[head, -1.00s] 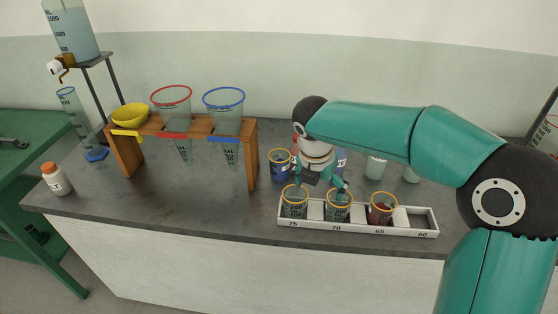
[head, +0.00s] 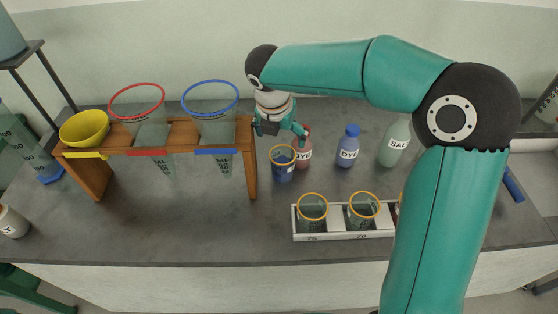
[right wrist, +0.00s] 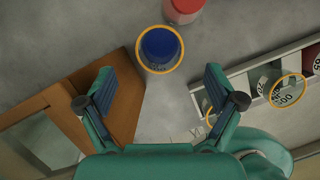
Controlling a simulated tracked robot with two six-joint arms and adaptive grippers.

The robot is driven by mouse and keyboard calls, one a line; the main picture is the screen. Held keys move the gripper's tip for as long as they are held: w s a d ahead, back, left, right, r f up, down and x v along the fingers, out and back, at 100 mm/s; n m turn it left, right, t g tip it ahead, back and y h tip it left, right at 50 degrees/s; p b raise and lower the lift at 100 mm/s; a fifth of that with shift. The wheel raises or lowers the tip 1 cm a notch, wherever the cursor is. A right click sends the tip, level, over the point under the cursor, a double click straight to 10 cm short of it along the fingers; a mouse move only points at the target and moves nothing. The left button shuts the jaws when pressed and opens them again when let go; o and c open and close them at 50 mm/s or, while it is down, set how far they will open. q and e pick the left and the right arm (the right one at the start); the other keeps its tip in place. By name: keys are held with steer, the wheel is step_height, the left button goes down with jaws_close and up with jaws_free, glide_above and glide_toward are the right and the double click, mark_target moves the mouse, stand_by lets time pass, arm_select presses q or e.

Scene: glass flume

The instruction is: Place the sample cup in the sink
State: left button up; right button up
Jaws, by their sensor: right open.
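A clear cup with an orange rim and blue contents (head: 283,172) stands upright on the grey bench, right of the wooden stand; it also shows in the right wrist view (right wrist: 160,47). Similar orange-rimmed cups stand in the white numbered rack: one at the left end (head: 312,212), one beside it (head: 362,210), and another mostly hidden behind my right arm. I cannot tell which is the sample cup. My right gripper (head: 281,131) is open and empty, close above and behind the blue cup, not touching it. I cannot clearly make out a sink. My left gripper is out of view.
The wooden stand (head: 251,170) holds a yellow bowl (head: 84,128), a red-rimmed funnel (head: 137,105) and a blue-rimmed funnel (head: 211,100) close left of the gripper. Red (head: 303,150), blue (head: 348,148) and SALT (head: 394,145) bottles stand behind the rack.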

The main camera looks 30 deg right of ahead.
mark_target(284, 164)
steer(key=shift+s+a+f+x, duration=0.1)
steer(key=shift+s+a+x, duration=0.1)
steer(key=shift+x, duration=2)
steer(key=shift+s+a+f+x, duration=0.1)
steer(key=shift+a+x, duration=0.15)
steer(key=shift+x, duration=1.95)
steer(key=shift+s+a+f+x, duration=0.1)
steer(key=shift+s+a+x, duration=0.1)
steer(key=shift+x, duration=2)
steer(key=c, duration=1.1)
steer(key=shift+r, duration=0.2)
steer(key=shift+c, duration=0.2)
